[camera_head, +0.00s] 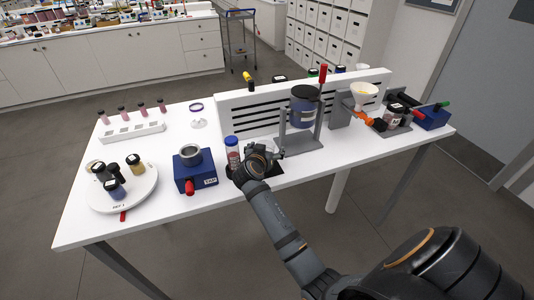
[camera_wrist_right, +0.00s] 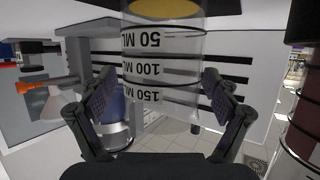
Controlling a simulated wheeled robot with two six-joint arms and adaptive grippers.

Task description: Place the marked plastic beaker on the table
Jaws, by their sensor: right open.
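The marked plastic beaker (camera_wrist_right: 163,70) is clear, with 50, 100 and 150 ML lines that appear upside down in the right wrist view. A yellow patch shows at its base end. My right gripper (camera_wrist_right: 160,92) is open, with one finger on each side of the beaker; I cannot tell whether either finger touches it. In the head view my right gripper (camera_head: 262,160) is low over the table's (camera_head: 220,215) front part and mostly hides the beaker. My left gripper is not in view.
A blue-capped tube (camera_head: 232,152) stands close left of my right gripper. A blue box (camera_head: 195,172) with a red knob is farther left, then a white turntable (camera_head: 125,197) with jars. A grey stand (camera_head: 298,142) holding a blue jar is behind right. A white slotted rack (camera_head: 245,112) runs behind.

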